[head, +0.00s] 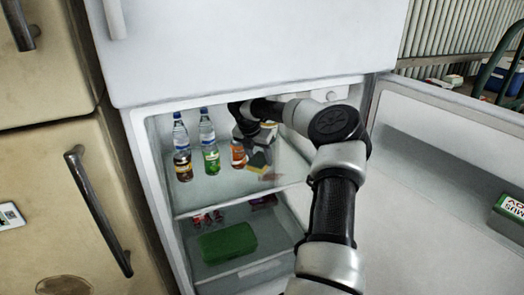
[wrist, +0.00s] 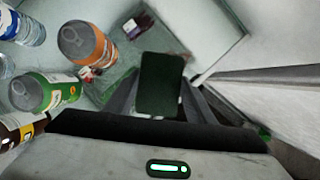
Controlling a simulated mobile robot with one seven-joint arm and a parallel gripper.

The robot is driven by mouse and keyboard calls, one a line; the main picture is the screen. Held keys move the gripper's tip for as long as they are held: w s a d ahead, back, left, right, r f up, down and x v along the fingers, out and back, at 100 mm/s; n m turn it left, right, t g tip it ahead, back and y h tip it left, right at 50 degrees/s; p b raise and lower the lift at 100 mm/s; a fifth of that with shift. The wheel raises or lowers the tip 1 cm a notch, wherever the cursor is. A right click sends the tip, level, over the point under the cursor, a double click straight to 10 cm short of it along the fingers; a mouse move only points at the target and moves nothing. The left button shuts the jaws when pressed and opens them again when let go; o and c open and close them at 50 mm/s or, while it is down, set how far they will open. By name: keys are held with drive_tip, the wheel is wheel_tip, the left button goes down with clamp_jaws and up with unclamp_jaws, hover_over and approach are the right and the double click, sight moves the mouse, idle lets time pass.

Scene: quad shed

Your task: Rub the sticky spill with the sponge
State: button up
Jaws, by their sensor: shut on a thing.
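My gripper (head: 256,145) reaches into the open fridge and is shut on the sponge (head: 259,161). The sponge has a yellow part and a dark part, and is tilted in the head view. Its dark green face fills the space between the fingers in the wrist view (wrist: 160,85). A faint reddish-brown patch (head: 271,177), which looks like the sticky spill, lies on the glass shelf (head: 215,190) just below and right of the sponge. I cannot tell whether the sponge touches it. The spill is not clear in the wrist view.
A green box (head: 228,243) lies below the shelf. The open door (head: 440,170) is on the right.

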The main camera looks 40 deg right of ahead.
drive_tip(key=shift+w+d+r, duration=0.1)
drive_tip(key=shift+w+r, duration=0.35)
drive_tip(key=shift+r, duration=0.3)
wheel_tip(320, 180, down, 5)
drive_tip(key=shift+b, duration=0.9)
drive_tip(key=shift+f, duration=0.7)
drive_tip(key=shift+f, duration=1.15)
drive_tip(key=shift+s+d, duration=0.45)
drive_tip(key=shift+d, duration=1.35)
drive_tip(key=shift+s+d, duration=0.5)
drive_tip(key=shift+d, duration=1.35)
drive_tip(key=shift+s+d, duration=0.45)
drive_tip(key=shift+d, duration=1.35)
